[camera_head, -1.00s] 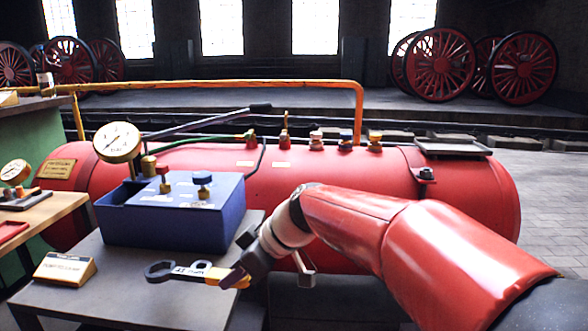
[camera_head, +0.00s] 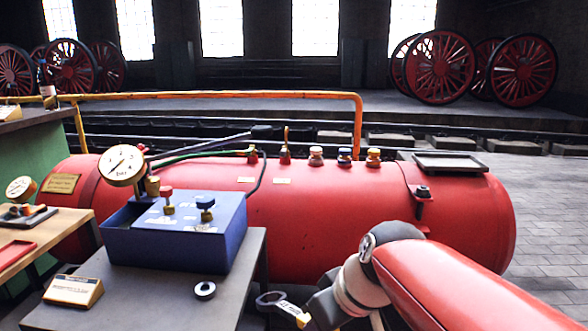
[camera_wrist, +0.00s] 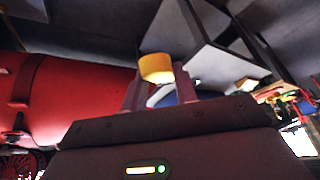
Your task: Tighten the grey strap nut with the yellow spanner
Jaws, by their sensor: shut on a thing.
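The yellow spanner (camera_head: 303,318) has a dark ring end (camera_head: 270,300) and a pale label. My gripper (camera_head: 318,310) is shut on its yellow handle, low in the head view beside the dark table's right edge. In the wrist view the yellow handle end (camera_wrist: 156,67) sits between the fingers of my gripper (camera_wrist: 157,90). The grey strap nut (camera_head: 423,192) is on a bracket of the strap near the right end of the red boiler. The spanner is well apart from it, to its lower left. Part of the spanner is hidden by the gripper.
The dark table (camera_head: 150,300) carries a blue box (camera_head: 180,235) with valves and a gauge (camera_head: 122,165), a small sign (camera_head: 73,290) and a dark ring (camera_head: 205,289). The red boiler (camera_head: 320,225) fills the middle. An orange rail (camera_head: 230,95) runs behind it. Paved floor at right is clear.

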